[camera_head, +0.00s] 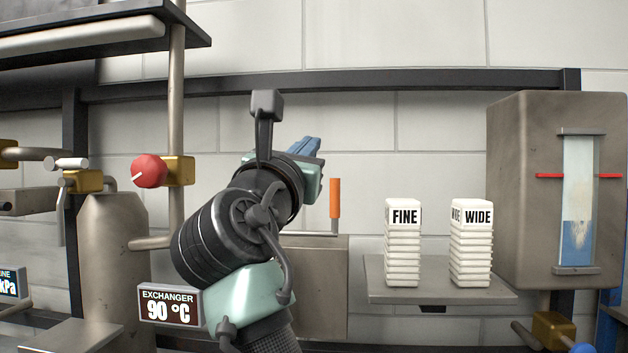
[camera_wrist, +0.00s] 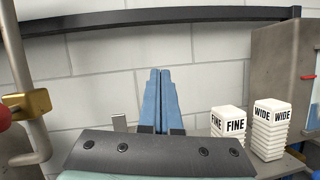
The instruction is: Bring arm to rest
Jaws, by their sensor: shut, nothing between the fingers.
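My arm stands raised in the middle of the head view, bent at its wrist. My gripper (camera_head: 308,146) points away toward the tiled wall, its blue fingers partly hidden behind my wrist. In the wrist view the two blue fingers of my gripper (camera_wrist: 160,78) lie side by side, shut, with nothing between them. They are in the air in front of the wall and appear to touch nothing.
White stacks labelled FINE (camera_head: 403,245) and WIDE (camera_head: 471,245) stand on a grey shelf (camera_head: 430,290) to the right. A metal housing with a sight glass (camera_head: 577,200) is farther right. A red knob (camera_head: 149,171), an orange handle (camera_head: 335,198) and an EXCHANGER 90 °C display (camera_head: 169,306) are near my arm.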

